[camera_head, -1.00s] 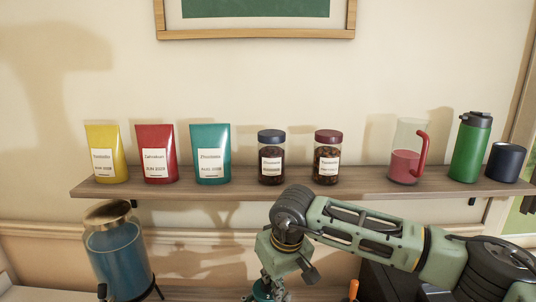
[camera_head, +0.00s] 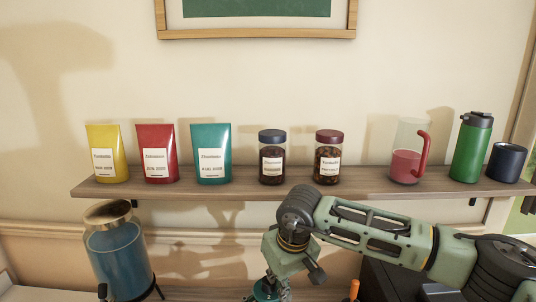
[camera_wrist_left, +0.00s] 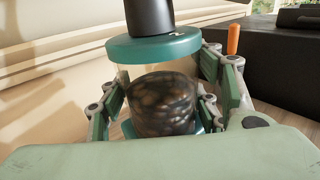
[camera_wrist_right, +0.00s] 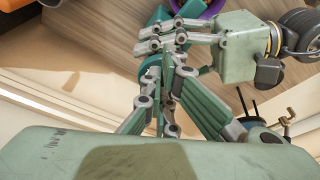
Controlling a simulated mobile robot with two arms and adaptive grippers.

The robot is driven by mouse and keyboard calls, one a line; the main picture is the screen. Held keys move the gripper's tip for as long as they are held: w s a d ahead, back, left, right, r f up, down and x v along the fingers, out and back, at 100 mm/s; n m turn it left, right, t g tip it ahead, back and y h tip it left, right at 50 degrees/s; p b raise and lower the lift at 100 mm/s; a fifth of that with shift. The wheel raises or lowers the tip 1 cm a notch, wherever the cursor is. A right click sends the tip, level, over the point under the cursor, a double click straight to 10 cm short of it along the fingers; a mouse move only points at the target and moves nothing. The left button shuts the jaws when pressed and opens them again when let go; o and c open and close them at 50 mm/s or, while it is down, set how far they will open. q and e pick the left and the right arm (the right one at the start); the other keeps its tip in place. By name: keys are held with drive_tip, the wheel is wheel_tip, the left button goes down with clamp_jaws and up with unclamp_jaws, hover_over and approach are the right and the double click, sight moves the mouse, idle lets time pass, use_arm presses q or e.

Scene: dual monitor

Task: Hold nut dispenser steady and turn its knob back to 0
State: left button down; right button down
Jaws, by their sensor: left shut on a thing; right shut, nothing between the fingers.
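The nut dispenser (camera_wrist_left: 165,103) stands in the left wrist view, with a teal lid, a dark cylinder above it and a clear body full of brown nuts. My left gripper (camera_wrist_left: 175,112) has its fingers on either side of that body and is shut on it. My right gripper (camera_wrist_right: 168,78) is shut and empty beside teal parts of the dispenser in the right wrist view. In the head view my right gripper points down at the bottom edge, by a teal piece (camera_head: 266,290); its fingertips are mostly cut off. I cannot make out the knob or its setting.
A blue tank-like container (camera_head: 119,255) stands at the lower left. A black box (camera_wrist_left: 275,60) and an orange handle (camera_wrist_left: 233,39) are near the dispenser. A purple bowl (camera_wrist_right: 207,9) shows at the top. A wall shelf (camera_head: 240,187) holds bags, jars and cups.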

drive_tip(key=shift+w+a+v, duration=0.1)
drive_tip(key=shift+w+v, duration=0.05)
drive_tip(key=shift+v, duration=0.8)
drive_tip(key=shift+w+a+v, duration=0.15)
drive_tip(key=shift+v, duration=0.8)
drive_tip(key=shift+w+a+v, duration=0.1)
drive_tip(key=shift+w+v, duration=0.05)
drive_tip(key=shift+v, duration=0.8)
drive_tip(key=shift+r, duration=0.15)
use_arm(q)
drive_tip(key=c, duration=0.5)
unclamp_jaws()
drive_tip(key=shift+w, duration=0.1)
use_arm(e)
drive_tip(key=shift+w, duration=0.1)
use_arm(q)
drive_tip(key=shift+a, duration=0.1)
